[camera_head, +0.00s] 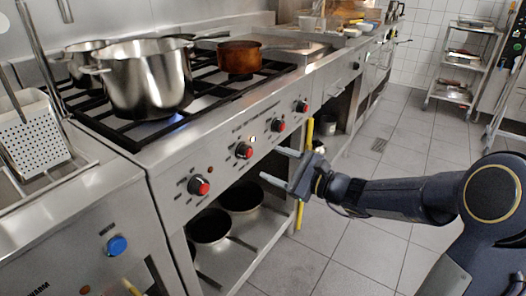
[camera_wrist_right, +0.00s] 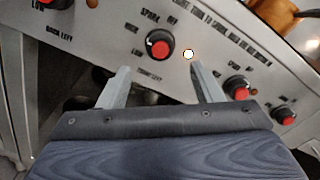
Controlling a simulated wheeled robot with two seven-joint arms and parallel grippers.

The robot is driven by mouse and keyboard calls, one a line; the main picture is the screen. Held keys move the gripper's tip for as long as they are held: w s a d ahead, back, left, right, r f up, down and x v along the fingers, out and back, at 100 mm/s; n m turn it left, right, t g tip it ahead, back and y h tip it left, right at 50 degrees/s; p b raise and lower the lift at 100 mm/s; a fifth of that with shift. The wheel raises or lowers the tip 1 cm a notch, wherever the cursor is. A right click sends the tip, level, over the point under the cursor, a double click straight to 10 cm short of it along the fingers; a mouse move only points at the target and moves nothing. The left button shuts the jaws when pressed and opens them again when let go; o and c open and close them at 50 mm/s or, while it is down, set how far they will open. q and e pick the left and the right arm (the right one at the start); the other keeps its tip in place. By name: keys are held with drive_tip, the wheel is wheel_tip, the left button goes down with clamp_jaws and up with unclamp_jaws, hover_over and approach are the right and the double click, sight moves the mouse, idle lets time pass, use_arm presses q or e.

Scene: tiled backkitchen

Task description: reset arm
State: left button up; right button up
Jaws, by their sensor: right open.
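My right gripper (camera_head: 277,166) is open and empty. It is in front of the stove's (camera_head: 240,128) control panel, just below the row of red-centred knobs. In the right wrist view, its two fingers (camera_wrist_right: 160,84) point at the panel, on either side of and below one knob (camera_wrist_right: 160,45). The fingers are not around that knob. An indicator light (camera_wrist_right: 189,54) glows on the panel beside it. My left gripper is not in view.
A large steel pot (camera_head: 148,82) and a copper pan (camera_head: 239,58) stand on the stove, with a blue flame under the large pot. Pans (camera_head: 209,226) sit on the shelf below. A rack (camera_head: 461,62) stands far right. The tiled floor between is clear.

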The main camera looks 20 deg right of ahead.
drive_tip(key=s+a+n+g, duration=0.4)
drive_tip(key=s+n, duration=0.2)
drive_tip(key=s, duration=0.3)
drive_tip(key=s+a+n+g, duration=0.3)
drive_tip(key=s+n, duration=0.3)
drive_tip(key=s, duration=0.2)
drive_tip(key=s+d+f+n+g+h, duration=0.1)
drive_tip(key=s+d+f+n+h, duration=0.25)
drive_tip(key=s, duration=0.25)
drive_tip(key=s+d+f+n+h, duration=0.2)
drive_tip(key=s+f+n+h, duration=0.15)
drive_tip(key=s+f, duration=0.2)
wheel_tip(320, 180, up, 29)
drive_tip(key=n+p, duration=0.1)
drive_tip(key=p, duration=2.7)
drive_tip(key=shift+s+d+g+p, duration=0.15)
drive_tip(key=shift+s+g+p, duration=0.15)
drive_tip(key=shift+s+p, duration=0.1)
